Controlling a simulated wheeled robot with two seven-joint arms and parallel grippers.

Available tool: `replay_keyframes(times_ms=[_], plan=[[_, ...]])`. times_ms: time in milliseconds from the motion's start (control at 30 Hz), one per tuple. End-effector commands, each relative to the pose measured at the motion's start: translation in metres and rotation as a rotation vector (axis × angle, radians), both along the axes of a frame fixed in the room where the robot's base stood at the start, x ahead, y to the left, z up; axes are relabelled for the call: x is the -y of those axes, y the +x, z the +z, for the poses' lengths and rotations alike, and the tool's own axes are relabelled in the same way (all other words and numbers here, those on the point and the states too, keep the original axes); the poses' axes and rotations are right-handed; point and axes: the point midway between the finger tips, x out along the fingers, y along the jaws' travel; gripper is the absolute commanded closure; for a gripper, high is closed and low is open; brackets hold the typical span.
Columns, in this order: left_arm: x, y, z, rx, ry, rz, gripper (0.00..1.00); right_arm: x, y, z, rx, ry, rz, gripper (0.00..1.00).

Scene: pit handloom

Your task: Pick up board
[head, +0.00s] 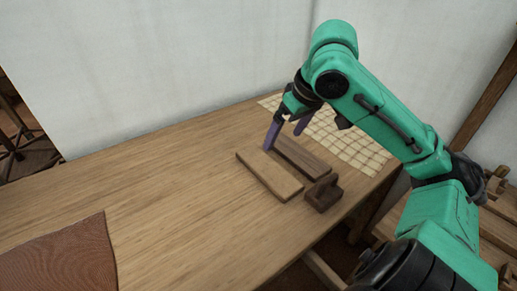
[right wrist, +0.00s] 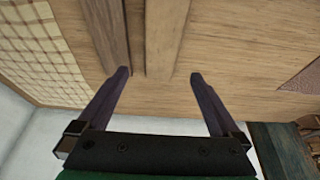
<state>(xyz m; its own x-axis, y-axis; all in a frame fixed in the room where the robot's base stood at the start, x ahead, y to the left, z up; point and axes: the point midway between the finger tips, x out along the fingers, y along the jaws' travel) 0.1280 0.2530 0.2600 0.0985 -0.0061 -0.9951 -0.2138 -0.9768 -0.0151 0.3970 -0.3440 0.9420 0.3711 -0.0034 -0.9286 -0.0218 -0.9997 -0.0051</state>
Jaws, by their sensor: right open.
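A light wooden board (head: 270,176) lies flat on the table, with a darker board (head: 302,158) beside it on its right. In the right wrist view the light board (right wrist: 164,38) runs between the two fingertips, and the dark board (right wrist: 107,32) ends near the left fingertip. My right gripper (head: 284,138) is open and empty, with purple fingers pointing down near the far ends of the boards. The open right gripper (right wrist: 160,75) shows no contact with either board; its exact height above them is unclear. My left gripper is out of view.
A small dark wooden block-like tool (head: 323,193) sits at the near end of the boards. A pale gridded mat (head: 345,140) lies behind them. A brown cloth (head: 62,258) lies at the lower left of the table (head: 165,190). The table's middle is clear.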

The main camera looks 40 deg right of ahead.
Motion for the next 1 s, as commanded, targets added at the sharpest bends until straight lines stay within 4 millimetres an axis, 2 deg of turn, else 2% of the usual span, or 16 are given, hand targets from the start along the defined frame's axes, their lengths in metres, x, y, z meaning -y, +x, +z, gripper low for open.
replay_keyframes(times_ms=[133, 300, 400, 533, 700, 800, 1000], plan=[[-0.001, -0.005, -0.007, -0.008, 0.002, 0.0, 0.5, 0.0, 0.006, -0.019, -0.004, 0.001, 0.0, 0.0], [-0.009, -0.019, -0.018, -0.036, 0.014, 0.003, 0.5, 0.0, 0.022, -0.063, -0.007, 0.0, 0.0, 0.0], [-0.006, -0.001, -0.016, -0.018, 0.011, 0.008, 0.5, 0.001, 0.03, -0.08, -0.004, -0.001, 0.0, 0.0], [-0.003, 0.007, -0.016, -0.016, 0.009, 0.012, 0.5, 0.0, 0.036, -0.094, -0.002, -0.001, 0.001, 0.0], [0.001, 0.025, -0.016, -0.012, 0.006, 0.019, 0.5, 0.0, 0.046, -0.126, -0.005, -0.004, -0.001, 0.0], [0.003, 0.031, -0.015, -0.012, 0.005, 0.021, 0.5, 0.0, 0.051, -0.136, -0.002, -0.002, 0.0, 0.0], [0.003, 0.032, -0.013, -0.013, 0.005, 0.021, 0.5, -0.001, 0.053, -0.136, 0.0, 0.0, 0.0, 0.0]])
